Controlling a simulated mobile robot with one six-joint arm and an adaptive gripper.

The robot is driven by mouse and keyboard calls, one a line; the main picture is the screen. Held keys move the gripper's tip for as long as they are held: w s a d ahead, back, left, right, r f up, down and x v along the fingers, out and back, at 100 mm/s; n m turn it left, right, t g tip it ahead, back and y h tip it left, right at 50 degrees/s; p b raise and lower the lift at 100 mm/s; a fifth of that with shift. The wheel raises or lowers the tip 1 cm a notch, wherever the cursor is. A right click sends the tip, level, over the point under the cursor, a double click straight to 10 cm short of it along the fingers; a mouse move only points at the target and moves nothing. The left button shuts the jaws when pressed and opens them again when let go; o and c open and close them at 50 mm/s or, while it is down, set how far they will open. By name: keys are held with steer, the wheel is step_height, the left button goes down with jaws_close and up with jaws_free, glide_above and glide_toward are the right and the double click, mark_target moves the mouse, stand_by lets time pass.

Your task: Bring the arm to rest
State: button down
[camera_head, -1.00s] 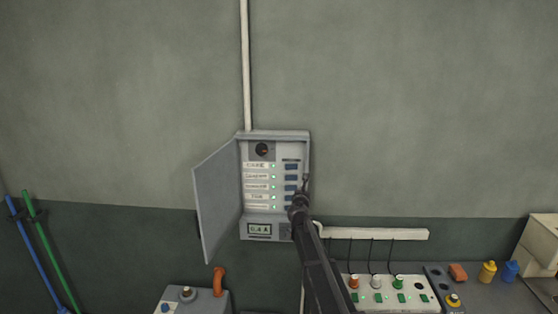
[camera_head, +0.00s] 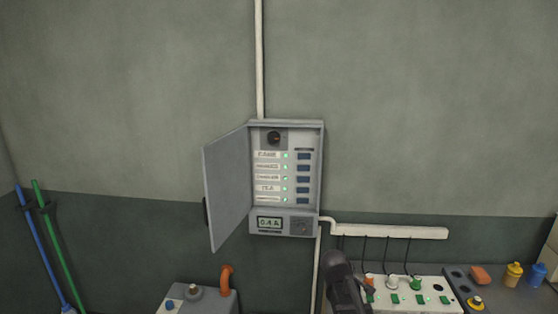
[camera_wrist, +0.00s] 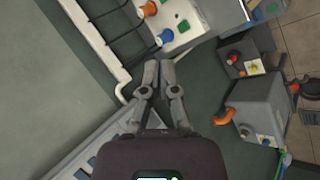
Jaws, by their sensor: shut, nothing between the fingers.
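My gripper (camera_wrist: 160,68) is shut and empty in the wrist view, its two fingers close together at the tips. In the head view my dark arm (camera_head: 341,280) shows at the bottom, just right of centre, below the wall panel (camera_head: 286,226) and apart from it in the picture. The fingers cannot be made out clearly there. The panel's door (camera_head: 229,188) stands open to the left. Inside are a dark knob, a column of labels with lit green lamps and several blue switches. Its small display reads about 0.4 A.
A socket board (camera_head: 405,300) with orange, white and green plugs stands right of my arm, under a white cable rail (camera_head: 395,232). A grey box with an orange pipe (camera_head: 226,280) stands left. Yellow and blue bottles (camera_head: 514,274) are far right.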

steer(key=s+a+f+m+g+y+b, duration=0.2)
steer(key=s+a+f+m+g+y, duration=0.1)
steer(key=s, duration=0.6)
steer(key=s+a+f+m+g+y+b, duration=0.2)
steer(key=s+f+m, duration=0.3)
steer(key=s+f, duration=0.3)
steer(key=shift+s+a+g+y+b, duration=0.4)
steer(key=shift+s+a+b, duration=0.3)
steer(key=shift+a+b, duration=0.15)
